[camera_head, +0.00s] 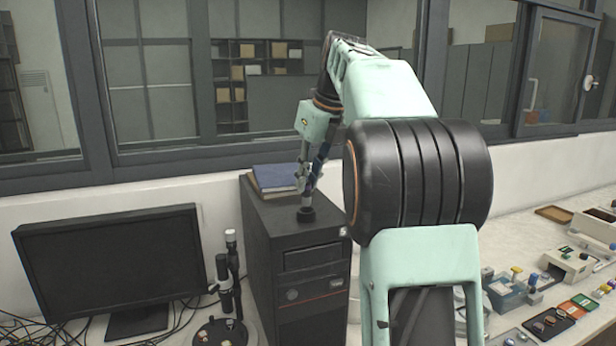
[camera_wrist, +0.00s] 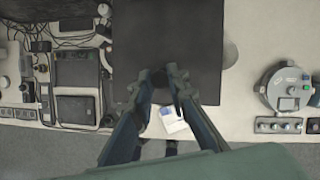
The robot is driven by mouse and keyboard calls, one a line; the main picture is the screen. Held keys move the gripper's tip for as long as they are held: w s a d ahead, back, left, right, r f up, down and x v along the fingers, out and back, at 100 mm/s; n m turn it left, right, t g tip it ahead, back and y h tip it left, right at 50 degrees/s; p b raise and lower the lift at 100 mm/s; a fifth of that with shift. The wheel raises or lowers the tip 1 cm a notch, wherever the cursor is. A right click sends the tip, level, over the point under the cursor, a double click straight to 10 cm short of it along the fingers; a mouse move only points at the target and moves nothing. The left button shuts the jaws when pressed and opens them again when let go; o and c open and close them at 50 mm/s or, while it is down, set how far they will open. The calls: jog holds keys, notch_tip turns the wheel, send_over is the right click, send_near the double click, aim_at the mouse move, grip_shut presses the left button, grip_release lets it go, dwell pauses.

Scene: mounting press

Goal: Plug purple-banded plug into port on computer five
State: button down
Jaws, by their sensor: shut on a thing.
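A black computer tower (camera_head: 262,262) with a small white number label, probably a five, at its front top corner stands in the middle of the head view. Its dark top also fills the middle of the wrist view (camera_wrist: 180,35). My gripper (camera_head: 306,188) points down over that top. In the wrist view my gripper (camera_wrist: 161,84) is closed around a small dark thing, probably the plug (camera_wrist: 159,75). I cannot make out a purple band or the port opening.
Blue and brown books (camera_head: 275,178) lie on the tower's rear top. A monitor (camera_head: 110,262) and a small black stand (camera_head: 228,285) are to the left. Small equipment and trays (camera_head: 555,320) crowd the bench at right. A window wall is behind.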

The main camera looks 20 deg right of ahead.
aim_at(309, 188)
jog(key=shift+f+b, duration=0.3)
jog(key=shift+f, duration=0.3)
jog(key=shift+f+b, duration=0.5)
jog(key=shift+f, duration=0.4)
jog(key=shift+f, duration=0.25)
dwell(0.4)
jog(key=c, duration=1.2)
grip_release()
jog(key=shift+c, duration=0.2)
notch_tip(309, 188, up, 6)
jog(key=p, duration=0.5)
jog(key=shift+f+p, duration=0.2)
jog(key=shift+p, duration=0.1)
jog(key=shift+r+b, duration=0.3)
jog(key=shift+r, duration=0.65)
